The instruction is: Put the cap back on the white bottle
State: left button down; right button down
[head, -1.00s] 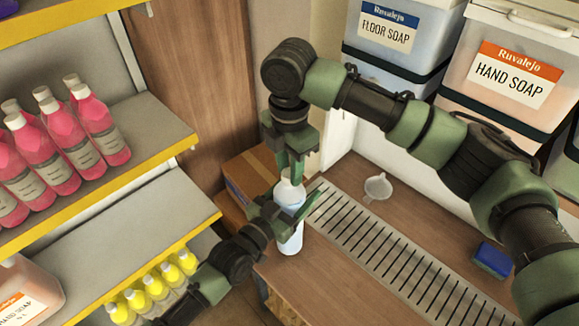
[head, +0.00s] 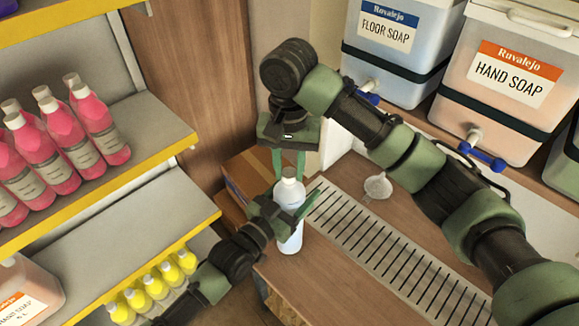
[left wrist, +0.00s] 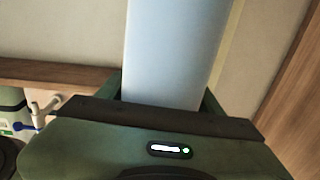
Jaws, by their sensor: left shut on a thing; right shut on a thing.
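The white bottle (head: 291,236), pale blue-white in this light, stands upright at the near left end of the counter. My left gripper (head: 287,207) is shut around its body from the left. In the left wrist view the bottle's smooth side (left wrist: 172,50) fills the space between the fingers. The white cap (head: 289,173) sits at the top of the bottle. My right gripper (head: 289,170) points down from above and is shut on the cap, one finger on each side. The thread under the cap is hidden.
A slotted drain grate (head: 385,255) runs along the counter (head: 320,275), with a small funnel (head: 378,186) beside it. Large soap drums (head: 505,85) with blue taps stand behind.

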jog(key=c, duration=1)
grip_release()
notch_tip(320, 180, up, 12)
pick_arm(q)
jog(key=shift+c, duration=0.9)
grip_release()
jog(key=shift+s+a, duration=0.1)
jog(key=shift+s, duration=0.05)
jog(key=b+v, duration=0.1)
jog(key=v, duration=0.6)
jog(key=shift+s+a, duration=0.2)
pick_arm(e)
jog(key=shift+f, duration=0.7)
